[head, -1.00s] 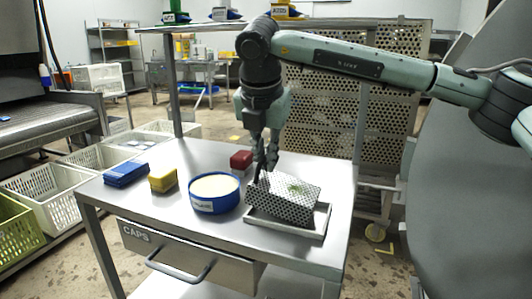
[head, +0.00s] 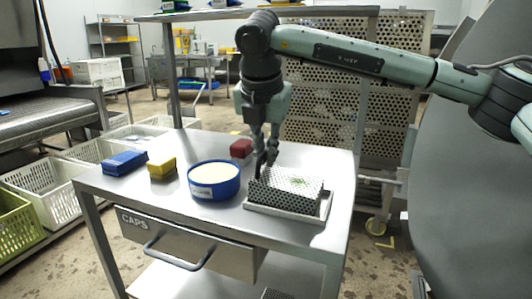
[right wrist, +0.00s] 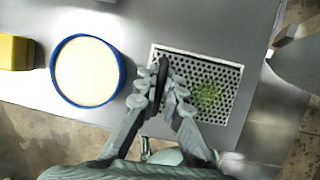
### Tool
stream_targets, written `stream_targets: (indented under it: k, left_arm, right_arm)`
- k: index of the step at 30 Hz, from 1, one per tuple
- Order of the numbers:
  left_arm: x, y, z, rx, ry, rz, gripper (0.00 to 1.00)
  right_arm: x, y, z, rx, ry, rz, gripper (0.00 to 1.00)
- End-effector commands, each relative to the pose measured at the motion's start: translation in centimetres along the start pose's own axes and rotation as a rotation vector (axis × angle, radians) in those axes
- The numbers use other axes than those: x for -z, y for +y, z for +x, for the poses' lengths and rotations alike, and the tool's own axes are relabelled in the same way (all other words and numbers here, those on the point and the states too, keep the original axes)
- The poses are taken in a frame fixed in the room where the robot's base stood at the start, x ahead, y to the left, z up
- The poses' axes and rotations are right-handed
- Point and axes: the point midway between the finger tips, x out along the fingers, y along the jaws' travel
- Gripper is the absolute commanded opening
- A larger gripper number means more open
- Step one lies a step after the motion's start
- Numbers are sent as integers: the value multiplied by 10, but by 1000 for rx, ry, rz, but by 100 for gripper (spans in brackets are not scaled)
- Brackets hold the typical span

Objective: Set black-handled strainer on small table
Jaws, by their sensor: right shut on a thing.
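The strainer (head: 288,187) is a perforated metal box with a small green patch inside. It sits nearly level in or just over a shallow metal tray (head: 312,217) on the small table (head: 215,147). My right gripper (head: 262,166) points down at the strainer's left end, shut on its black handle. In the right wrist view the black handle (right wrist: 162,76) shows between the fingertips (right wrist: 168,92), and the holes and green patch of the strainer (right wrist: 205,90) lie within the tray's rim. I cannot tell whether its underside touches the tray. My left gripper is not in view.
A blue round tub (head: 214,181) with pale contents stands left of the tray. A yellow block (head: 162,168), a blue block (head: 124,163) and a red block (head: 241,148) are on the table. A raised shelf (head: 220,15) runs behind. The front-left tabletop is clear.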

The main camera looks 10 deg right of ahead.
Motion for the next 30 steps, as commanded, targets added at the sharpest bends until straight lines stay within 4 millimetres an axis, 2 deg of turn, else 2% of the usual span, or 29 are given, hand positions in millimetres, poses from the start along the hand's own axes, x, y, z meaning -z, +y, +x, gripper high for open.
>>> stream_targets:
  k: [20,21,26,27,30]
  left_arm:
    - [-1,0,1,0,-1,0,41]
    - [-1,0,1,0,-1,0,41]
    - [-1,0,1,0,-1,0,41]
    - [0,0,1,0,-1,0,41]
    - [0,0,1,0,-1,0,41]
  right_arm:
    - [2,-1,4,7,6,-4,0]
    - [3,-1,4,7,6,-4,9]
    - [2,-1,3,5,5,-3,29]
    - [2,-1,3,5,4,-3,32]
    - [2,-1,2,4,3,-2,32]
